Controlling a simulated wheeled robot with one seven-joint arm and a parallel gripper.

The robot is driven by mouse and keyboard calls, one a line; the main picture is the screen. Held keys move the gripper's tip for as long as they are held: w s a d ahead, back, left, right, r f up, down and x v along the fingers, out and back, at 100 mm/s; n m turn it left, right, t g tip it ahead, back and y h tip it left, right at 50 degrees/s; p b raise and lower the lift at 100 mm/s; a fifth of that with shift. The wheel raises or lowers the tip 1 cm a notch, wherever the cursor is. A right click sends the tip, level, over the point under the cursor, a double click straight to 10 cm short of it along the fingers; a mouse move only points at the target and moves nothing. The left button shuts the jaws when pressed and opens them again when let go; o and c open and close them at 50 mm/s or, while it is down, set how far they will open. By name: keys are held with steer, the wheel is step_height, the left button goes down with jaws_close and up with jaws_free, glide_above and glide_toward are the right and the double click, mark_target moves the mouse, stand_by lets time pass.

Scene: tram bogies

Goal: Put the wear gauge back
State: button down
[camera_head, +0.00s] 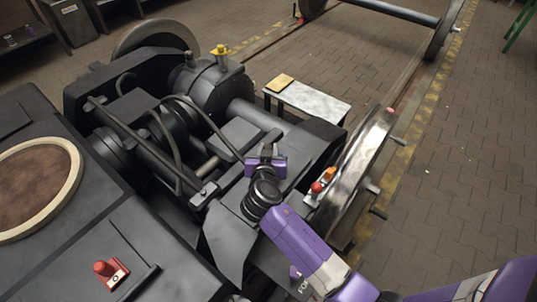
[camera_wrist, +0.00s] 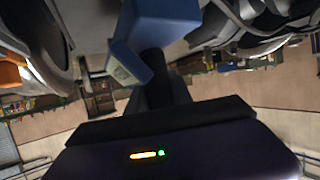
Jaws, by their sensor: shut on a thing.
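My gripper shows in the head view (camera_head: 266,150) over the dark bogie frame, beside the inner side of the shiny wheel. In the wrist view my gripper (camera_wrist: 157,75) has its dark fingers shut on a blue block with a pale, screen-like panel. This block, apparently the wear gauge (camera_wrist: 165,18), reaches up past the top edge of the picture. I cannot make the gauge out in the head view, where my gripper and the dark frame hide it or blend with it.
A pale-topped bench (camera_head: 315,101) with a flat yellow item (camera_head: 280,82) stands behind the bogie. Red and orange pieces (camera_head: 322,181) sit by the wheel (camera_head: 362,160). A red-knobbed part (camera_head: 105,270) lies on the near frame. Open paved floor (camera_head: 455,170) lies to the right.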

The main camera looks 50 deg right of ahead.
steer(key=shift+f, duration=1.05)
steer(key=shift+f+b, duration=0.2)
steer(key=shift+b, duration=0.15)
steer(key=c, duration=1.1)
jaws_free()
steer(key=shift+c, duration=0.2)
steer(key=shift+r, duration=0.1)
